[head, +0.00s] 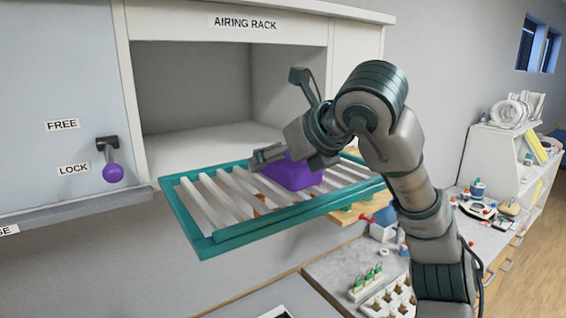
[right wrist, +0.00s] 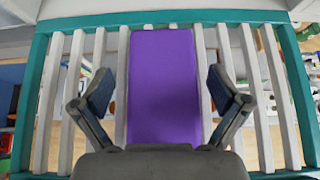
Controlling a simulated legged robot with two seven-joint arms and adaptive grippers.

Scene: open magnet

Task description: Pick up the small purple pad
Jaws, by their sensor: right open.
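The purple pad (head: 291,172) lies on the slatted rack (head: 222,238) with the teal frame, which sticks out in front of the open cabinet. In the right wrist view the pad (right wrist: 163,85) is a flat upright rectangle lying along the white slats. My right gripper (head: 262,158) is over the rack at the pad. In the right wrist view its two fingers (right wrist: 162,88) are spread apart, one on each side of the pad, with gaps between finger and pad. The pad's near end is hidden by the gripper body. My left gripper does not show.
The cabinet opening (head: 195,95) labelled AIRING RACK is behind the rack. A lever with a purple knob (head: 113,172) is on the left panel between FREE and LOCK labels. A cluttered bench (head: 330,270) stands below right, with white shelves (head: 490,160) beyond.

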